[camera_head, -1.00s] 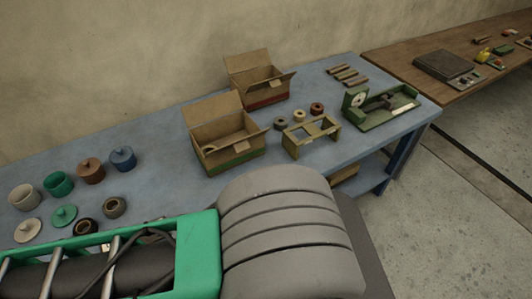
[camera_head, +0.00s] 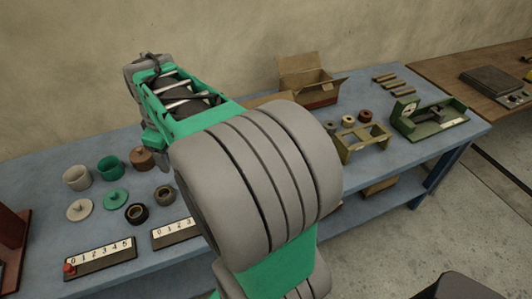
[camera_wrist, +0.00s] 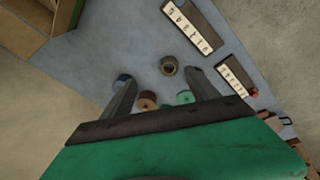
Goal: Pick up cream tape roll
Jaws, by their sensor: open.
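The cream tape roll (camera_head: 348,121) lies on the blue bench in the head view, between a grey roll (camera_head: 333,128) and a reddish-brown roll (camera_head: 365,116), behind a yellowish stand. My gripper (camera_wrist: 161,77) is open and empty in the wrist view, with its two fingers apart above the bench. A dark-rimmed ring roll (camera_wrist: 168,65) lies below and beyond the fingertips. The cream roll cannot be made out in the wrist view. In the head view my arm rises at the left, and I cannot make out the fingers there.
Numbered strips (camera_head: 100,258) lie at the front. The yellowish stand (camera_head: 362,142), a cardboard box (camera_head: 308,88) and a green scale device (camera_head: 428,118) are at the right.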

